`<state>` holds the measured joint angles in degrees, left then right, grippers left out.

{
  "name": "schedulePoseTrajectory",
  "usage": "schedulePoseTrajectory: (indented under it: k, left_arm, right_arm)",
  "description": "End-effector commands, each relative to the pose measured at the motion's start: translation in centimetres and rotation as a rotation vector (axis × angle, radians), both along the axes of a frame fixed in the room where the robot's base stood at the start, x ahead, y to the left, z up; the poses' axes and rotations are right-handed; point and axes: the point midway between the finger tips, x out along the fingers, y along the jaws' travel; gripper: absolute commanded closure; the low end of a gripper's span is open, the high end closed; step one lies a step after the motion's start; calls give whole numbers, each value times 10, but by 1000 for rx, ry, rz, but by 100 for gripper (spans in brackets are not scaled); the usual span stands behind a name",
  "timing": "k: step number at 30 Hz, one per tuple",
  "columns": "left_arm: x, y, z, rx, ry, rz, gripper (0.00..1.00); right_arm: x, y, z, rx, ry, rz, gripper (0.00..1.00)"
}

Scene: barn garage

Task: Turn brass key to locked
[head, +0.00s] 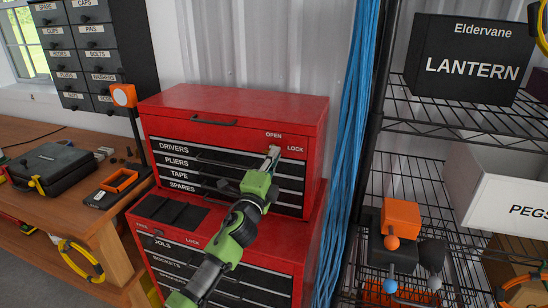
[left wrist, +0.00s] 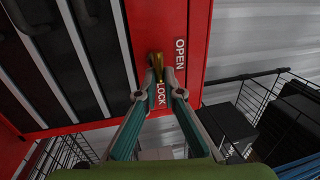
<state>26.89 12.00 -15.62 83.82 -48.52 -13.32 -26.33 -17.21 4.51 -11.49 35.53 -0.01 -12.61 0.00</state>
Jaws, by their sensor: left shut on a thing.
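The brass key (left wrist: 156,62) sits in the lock on the upper front of the red tool chest (head: 235,102), at the right end of its top panel. In the left wrist view the word OPEN is to the right of the key and LOCK just below it. I cannot tell exactly which mark the key points to. My left gripper (head: 272,157) reaches the lock from the front, its fingers closed around the key; its fingertips also show in the left wrist view (left wrist: 160,82). In the head view the fingers mostly hide the key. My right gripper is not in view.
A second red chest (head: 275,243) with its own labels stands below. A workbench (head: 70,195) with a black case (head: 50,165) is on the left. Blue cables (head: 352,130) and a wire shelf (head: 435,130) with a lantern box (head: 470,60) stand close on the right.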

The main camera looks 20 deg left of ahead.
Motion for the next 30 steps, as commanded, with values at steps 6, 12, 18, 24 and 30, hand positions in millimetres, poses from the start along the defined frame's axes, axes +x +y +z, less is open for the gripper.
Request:
schedulePoseTrajectory:
  k: [6, 12, 18, 24, 30]
  left_arm:
    - [0, 1, -2, 17, 2, 2, 100]
    - [0, 1, -2, 17, 2, 3, 100]
    - [0, 1, -1, 15, 1, 2, 76]
    - [0, 1, -1, 14, 1, 2, 76]
    - [-9, 1, -3, 15, 0, 1, 76]
  right_arm:
    - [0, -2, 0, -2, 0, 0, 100]
    - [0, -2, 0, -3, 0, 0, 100]
    - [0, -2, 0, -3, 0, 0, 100]
    - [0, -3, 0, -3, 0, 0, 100]
    - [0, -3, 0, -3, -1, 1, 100]
